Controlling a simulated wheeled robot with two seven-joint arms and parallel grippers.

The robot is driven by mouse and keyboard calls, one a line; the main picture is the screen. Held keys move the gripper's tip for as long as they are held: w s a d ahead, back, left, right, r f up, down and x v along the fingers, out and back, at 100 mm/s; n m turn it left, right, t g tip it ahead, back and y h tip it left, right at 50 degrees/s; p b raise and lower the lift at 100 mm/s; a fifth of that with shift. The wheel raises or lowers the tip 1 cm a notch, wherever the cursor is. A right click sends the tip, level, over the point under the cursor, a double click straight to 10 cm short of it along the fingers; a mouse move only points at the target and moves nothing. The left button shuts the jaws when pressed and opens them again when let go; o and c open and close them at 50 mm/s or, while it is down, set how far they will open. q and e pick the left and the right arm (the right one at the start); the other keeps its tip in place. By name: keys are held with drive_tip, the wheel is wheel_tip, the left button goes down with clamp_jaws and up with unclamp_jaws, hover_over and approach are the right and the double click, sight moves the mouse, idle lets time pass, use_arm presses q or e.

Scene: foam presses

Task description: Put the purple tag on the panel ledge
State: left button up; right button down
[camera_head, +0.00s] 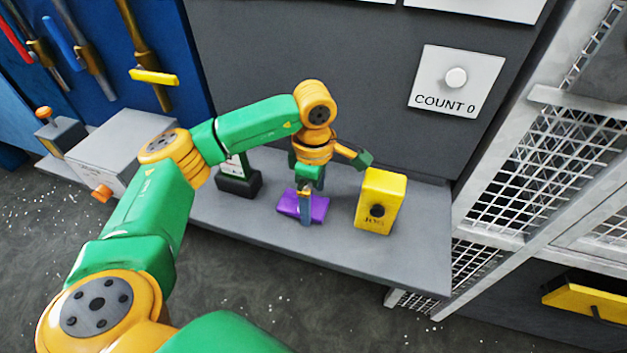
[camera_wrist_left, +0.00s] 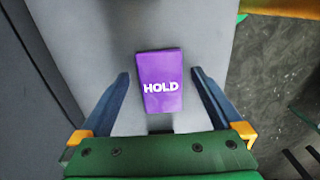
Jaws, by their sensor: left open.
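The purple tag (camera_head: 318,208) lies flat on the grey panel ledge (camera_head: 405,262), left of the yellow box. In the left wrist view the tag (camera_wrist_left: 160,85) shows the white word HOLD, with the grey ledge surface (camera_wrist_left: 90,40) around it. My left gripper (camera_head: 305,215) is directly above the tag, pointing down. In the left wrist view its two fingers (camera_wrist_left: 160,75) are spread wide, one on each side of the tag, with gaps on both sides. Nothing is held. My right gripper is in neither view.
A yellow box (camera_head: 381,200) with a black knob stands on the ledge right of the tag. A black holder (camera_head: 239,184) stands to its left. A grey box (camera_head: 112,150) is farther left. A mesh fence (camera_head: 510,190) bounds the right.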

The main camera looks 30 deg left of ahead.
sight(314, 205)
use_arm(q)
wheel_tip(314, 205, up, 4)
drive_tip(key=shift+w+r+b, duration=0.1)
drive_tip(key=shift+r+b, duration=0.1)
drive_tip(key=shift+b, duration=0.3)
wheel_tip(314, 205, up, 6)
drive_tip(key=p, duration=0.1)
drive_tip(key=shift+r, duration=0.25)
